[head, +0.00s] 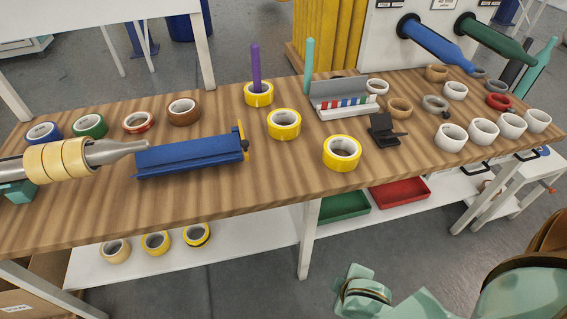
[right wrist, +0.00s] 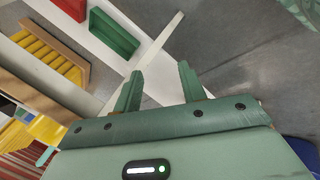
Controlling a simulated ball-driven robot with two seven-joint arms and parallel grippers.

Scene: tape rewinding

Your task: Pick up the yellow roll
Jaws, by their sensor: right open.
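Three yellow rolls are on the wooden table in the head view. One yellow roll (head: 259,99) sits at the back around an upright purple rod (head: 255,66). A second yellow roll (head: 284,130) lies in the middle, and a third yellow roll (head: 342,159) lies nearer the front edge. My right gripper (right wrist: 160,68) is open and empty in the right wrist view, with floor and white frame behind its fingers. My right arm is at the lower right of the head view, in front of the table and apart from the rolls. My left gripper is not seen.
A blue dispenser (head: 190,157) and a grey spindle with tan rolls (head: 62,159) occupy the left. A black stand (head: 383,131) is right of the rolls; white rolls (head: 483,132) line the right. More rolls (head: 156,243) lie on the lower shelf. The front table strip is clear.

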